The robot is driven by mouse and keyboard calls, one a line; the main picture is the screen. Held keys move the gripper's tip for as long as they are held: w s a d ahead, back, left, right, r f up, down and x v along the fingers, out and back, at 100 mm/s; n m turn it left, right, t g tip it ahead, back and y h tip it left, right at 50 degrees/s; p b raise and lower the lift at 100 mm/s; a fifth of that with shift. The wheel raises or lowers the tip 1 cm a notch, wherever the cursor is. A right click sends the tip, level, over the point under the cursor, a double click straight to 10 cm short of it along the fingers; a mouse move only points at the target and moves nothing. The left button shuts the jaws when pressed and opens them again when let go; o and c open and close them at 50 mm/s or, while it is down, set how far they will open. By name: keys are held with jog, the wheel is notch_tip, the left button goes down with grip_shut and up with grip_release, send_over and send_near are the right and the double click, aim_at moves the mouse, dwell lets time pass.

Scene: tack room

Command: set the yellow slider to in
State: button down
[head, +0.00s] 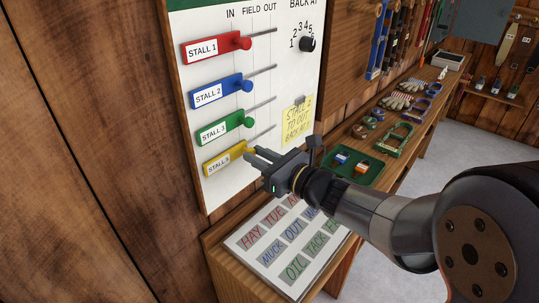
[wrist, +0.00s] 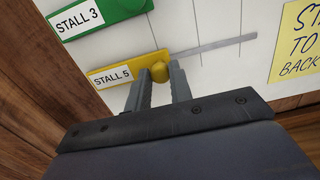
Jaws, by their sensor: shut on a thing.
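The yellow slider (head: 223,162) is the lowest on the white board, with a label that looks like STALL 5. It also shows in the wrist view (wrist: 126,68). Its round yellow knob (wrist: 159,71) is toward the left end of its slot, and bare slot (wrist: 220,47) runs on to its right. My gripper (wrist: 160,75) is shut on this knob, one finger on each side. In the head view my gripper (head: 254,155) reaches the knob from the right and partly covers it.
Red (head: 205,48), blue (head: 212,94) and green (head: 214,132) sliders sit above, knobs roughly lined up with the yellow one. A black dial (head: 308,44) and a yellow note (head: 297,119) are at right. A green tray (head: 374,171) and a lettered board (head: 272,250) lie below.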

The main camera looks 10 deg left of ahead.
jog(key=shift+s+a, duration=0.1)
jog(key=shift+s, duration=0.1)
jog(key=c, duration=1.3)
grip_release()
jog(key=shift+s, duration=0.1)
jog(key=v, duration=1)
jog(key=shift+s+d, duration=0.2)
jog(key=shift+d, duration=0.05)
